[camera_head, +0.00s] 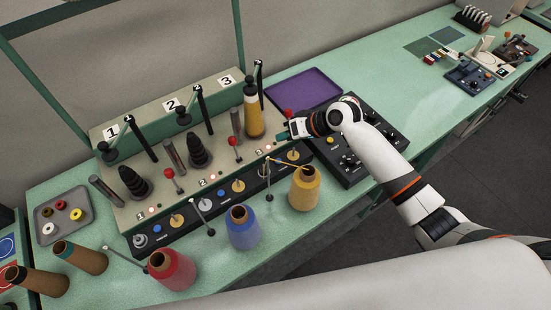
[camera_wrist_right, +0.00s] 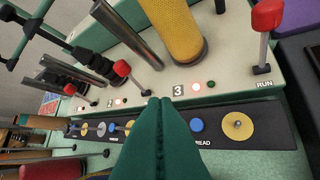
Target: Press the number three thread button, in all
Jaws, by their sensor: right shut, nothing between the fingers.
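My right gripper (camera_head: 284,136) is shut and empty, reaching over the thread stand (camera_head: 140,207) at its station three. In the wrist view its green fingers (camera_wrist_right: 165,103) point at the panel near the printed 3. The station-three thread button, a blue round button (camera_wrist_right: 197,126), sits on the black strip just right of the fingertips, above partly hidden lettering ending in READ. The fingers hide the strip left of it; contact cannot be told. My left gripper is out of view.
A yellow thread cone (camera_head: 254,112) stands at station three. Red-topped levers (camera_wrist_right: 267,18) rise near the fingers. A yellow disc (camera_wrist_right: 238,126) lies right of the button. Red, blue and yellow cones (camera_head: 304,188) stand in front. A black control box (camera_head: 352,152) lies under my right arm.

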